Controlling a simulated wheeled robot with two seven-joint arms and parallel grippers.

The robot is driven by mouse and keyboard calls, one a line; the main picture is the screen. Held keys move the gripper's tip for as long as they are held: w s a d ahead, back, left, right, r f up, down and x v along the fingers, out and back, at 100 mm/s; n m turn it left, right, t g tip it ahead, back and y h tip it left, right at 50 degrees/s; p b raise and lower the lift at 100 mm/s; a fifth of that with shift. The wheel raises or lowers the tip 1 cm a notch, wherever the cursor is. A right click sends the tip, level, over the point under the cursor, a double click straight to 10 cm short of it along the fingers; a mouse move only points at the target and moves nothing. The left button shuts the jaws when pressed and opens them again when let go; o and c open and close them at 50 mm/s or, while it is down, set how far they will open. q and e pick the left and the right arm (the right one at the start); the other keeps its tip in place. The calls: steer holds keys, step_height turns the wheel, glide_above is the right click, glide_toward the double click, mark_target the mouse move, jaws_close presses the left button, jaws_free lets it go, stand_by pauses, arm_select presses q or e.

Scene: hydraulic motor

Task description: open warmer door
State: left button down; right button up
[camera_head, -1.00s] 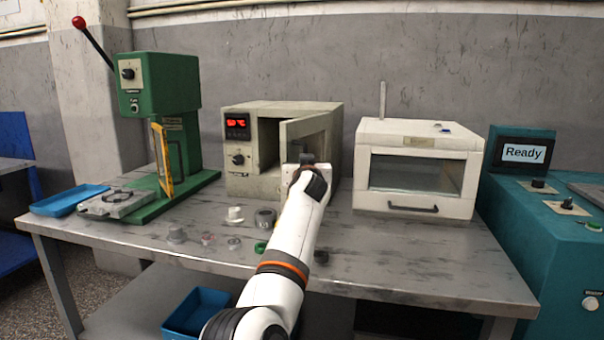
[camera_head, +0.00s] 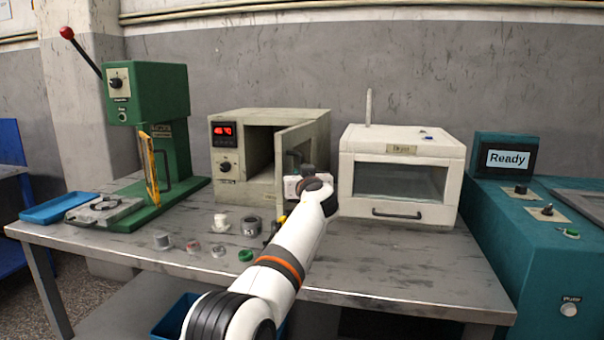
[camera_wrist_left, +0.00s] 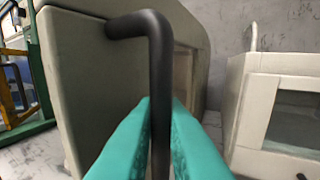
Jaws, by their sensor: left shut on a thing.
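The warmer (camera_head: 228,187) is a beige box with a red display, standing at the middle of the table. Its door (camera_head: 293,143) is partly open, hinged at the right, with a dark gap into the chamber at its left. My left arm reaches up to the door front, and its wrist hides the fingertips in the head view. In the left wrist view, the teal fingers of my left gripper (camera_wrist_left: 160,108) are shut on the black bar handle (camera_wrist_left: 159,60) of the door (camera_wrist_left: 85,75). My right gripper is not in view.
A white oven (camera_head: 403,172) stands close to the right of the warmer. A green press (camera_head: 160,95) and blue tray (camera_head: 55,207) are at the left. A teal machine (camera_head: 520,230) stands far right.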

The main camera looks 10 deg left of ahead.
arm_select(q)
steer(key=shift+r, duration=0.3)
steer(key=c, duration=1.6)
jaws_free()
steer(key=shift+f, duration=0.15)
steer(key=shift+f, duration=0.15)
